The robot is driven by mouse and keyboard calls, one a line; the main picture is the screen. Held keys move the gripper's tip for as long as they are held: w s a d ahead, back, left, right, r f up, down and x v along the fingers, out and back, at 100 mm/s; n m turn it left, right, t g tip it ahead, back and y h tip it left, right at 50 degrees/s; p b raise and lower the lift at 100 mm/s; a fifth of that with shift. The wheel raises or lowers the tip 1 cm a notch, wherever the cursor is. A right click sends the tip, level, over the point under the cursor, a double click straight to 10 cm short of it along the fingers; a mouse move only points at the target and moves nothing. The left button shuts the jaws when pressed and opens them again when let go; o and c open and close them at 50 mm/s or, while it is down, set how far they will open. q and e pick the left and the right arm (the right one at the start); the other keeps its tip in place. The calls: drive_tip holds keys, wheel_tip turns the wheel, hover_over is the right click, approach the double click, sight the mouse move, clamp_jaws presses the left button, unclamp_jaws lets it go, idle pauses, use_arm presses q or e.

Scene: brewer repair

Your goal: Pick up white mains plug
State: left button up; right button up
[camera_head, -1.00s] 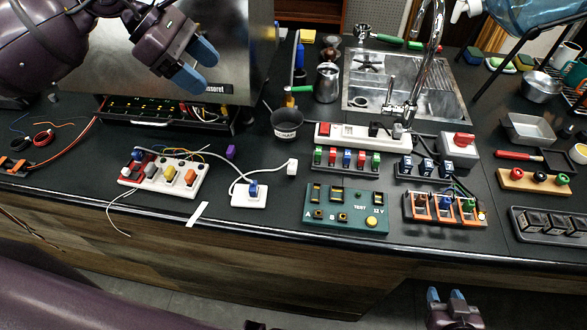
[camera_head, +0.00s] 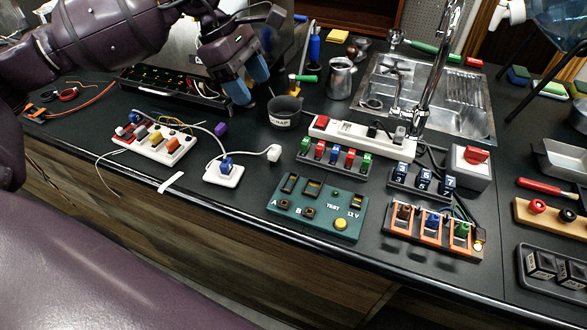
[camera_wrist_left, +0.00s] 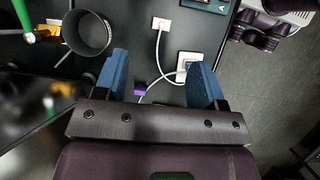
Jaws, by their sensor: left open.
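The white mains plug (camera_head: 273,152) lies on the black worktop, at the end of a white cord. The cord runs to a white socket block (camera_head: 223,173) with a blue part on it. My left gripper (camera_head: 248,82) is open and empty, above the worktop behind and left of the plug. In the left wrist view, the plug (camera_wrist_left: 161,24) lies ahead of the gap between my blue fingers (camera_wrist_left: 161,78), apart from them. What seems to be my right gripper (camera_wrist_left: 258,36) shows past the counter edge in that view; its jaws are unclear.
A dark cup (camera_head: 285,112) stands close behind the plug, near my left gripper. A white power strip (camera_head: 362,133) and a row of coloured switches (camera_head: 335,158) are to its right. A green test panel (camera_head: 317,207) is in front. A purple piece (camera_head: 221,129) lies left.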

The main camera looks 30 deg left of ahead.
use_arm(q)
drive_tip(key=b, duration=0.2)
approach(274, 149)
drive_tip(key=w+r, duration=0.1)
drive_tip(key=shift+g, duration=0.4)
drive_tip(key=x, duration=0.5)
drive_tip(key=shift+a+f, duration=0.1)
drive_tip(key=shift+a, duration=0.2)
drive_tip(key=shift+d+f, duration=0.3)
drive_tip(key=shift+f, duration=0.35)
drive_tip(key=x, duration=0.4)
drive_tip(key=shift+s+d+f+b, duration=0.15)
drive_tip(key=shift+d+f+b, duration=0.05)
drive_tip(key=shift+f+b, duration=0.1)
drive_tip(key=shift+c, duration=1.3)
drive_tip(key=c, duration=0.7)
drive_tip(key=shift+c, duration=0.3)
use_arm(e)
drive_tip(key=f, duration=0.2)
drive_tip(key=a+f, duration=0.1)
drive_tip(key=shift+w, duration=0.3)
